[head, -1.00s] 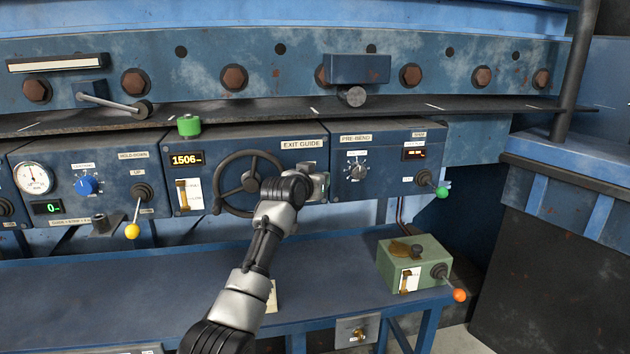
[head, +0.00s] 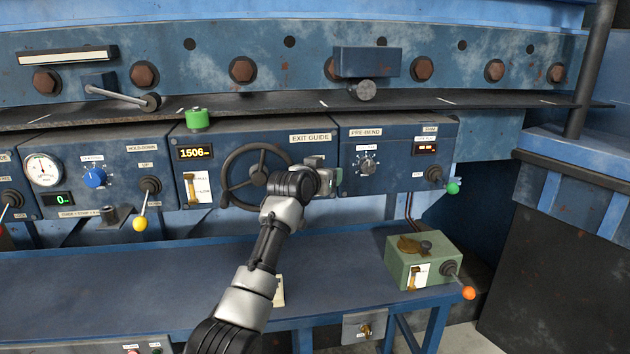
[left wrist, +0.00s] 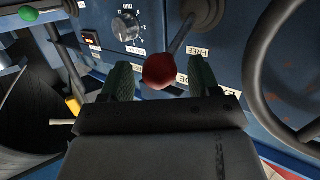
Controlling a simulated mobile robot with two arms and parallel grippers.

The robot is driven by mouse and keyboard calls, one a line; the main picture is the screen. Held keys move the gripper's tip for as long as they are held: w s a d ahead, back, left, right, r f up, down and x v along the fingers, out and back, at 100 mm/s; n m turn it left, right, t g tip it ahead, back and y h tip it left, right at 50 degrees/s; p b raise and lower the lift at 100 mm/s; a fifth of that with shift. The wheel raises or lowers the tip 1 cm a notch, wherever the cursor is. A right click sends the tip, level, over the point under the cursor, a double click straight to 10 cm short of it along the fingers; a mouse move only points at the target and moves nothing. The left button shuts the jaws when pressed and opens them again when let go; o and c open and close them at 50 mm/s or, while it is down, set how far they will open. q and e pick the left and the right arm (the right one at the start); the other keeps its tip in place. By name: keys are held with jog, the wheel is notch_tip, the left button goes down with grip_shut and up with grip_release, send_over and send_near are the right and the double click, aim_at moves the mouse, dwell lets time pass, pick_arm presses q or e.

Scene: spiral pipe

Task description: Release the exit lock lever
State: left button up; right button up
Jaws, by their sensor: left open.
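The exit lock lever shows in the left wrist view as a metal rod with a dark red ball knob (left wrist: 160,71), rising from a round grey pivot at the top. A FREE label (left wrist: 197,52) is beside it. My left gripper (left wrist: 160,78) is open, with one green-padded finger on each side of the knob. I cannot tell whether either finger touches it. In the head view my left gripper (head: 325,180) is at the right end of the EXIT GUIDE panel (head: 240,135), and my wrist and gripper hide the lever. My right gripper is not in view.
A black handwheel (head: 228,180) is just left of my gripper; its rim (left wrist: 252,60) also shows in the left wrist view. The PRE-BEND panel (head: 395,180) is to the right. A green box with an orange-knobbed lever (head: 468,292) stands on the bench (head: 130,300) below.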

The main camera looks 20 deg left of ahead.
pick_arm(q)
jog(key=b+v, duration=0.3)
jog(key=v, duration=0.6)
jog(key=shift+f, duration=0.15)
